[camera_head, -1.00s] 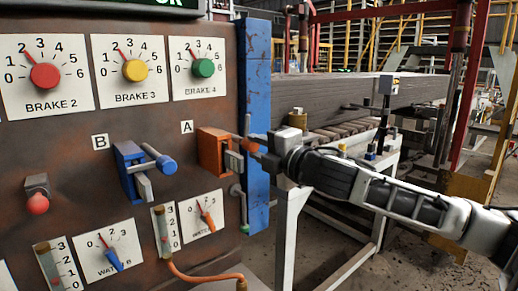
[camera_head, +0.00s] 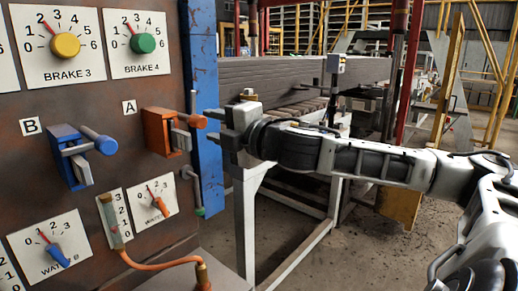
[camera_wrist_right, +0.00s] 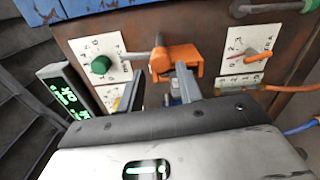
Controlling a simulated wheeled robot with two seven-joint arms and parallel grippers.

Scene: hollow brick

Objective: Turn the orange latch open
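The orange latch (camera_head: 160,132) is on the rusty panel under the letter A, to the right of a similar blue latch. Its orange handle (camera_head: 188,119) sticks out sideways toward the right, with a grey plate beneath. My right gripper (camera_head: 212,127) is open, its two fingertips one above the other close to the handle's end. I cannot tell whether they touch it. In the right wrist view the orange latch (camera_wrist_right: 182,59) lies ahead of the open right gripper (camera_wrist_right: 162,84), nearer the right finger. My left gripper is not in view.
The blue latch (camera_head: 70,160) sits left, under the letter B. A blue post (camera_head: 203,70) stands at the panel's right edge, behind the fingertips. The green BRAKE 4 knob (camera_head: 143,42) is above, and an orange hose (camera_head: 160,263) runs below. A white-legged bench stands right.

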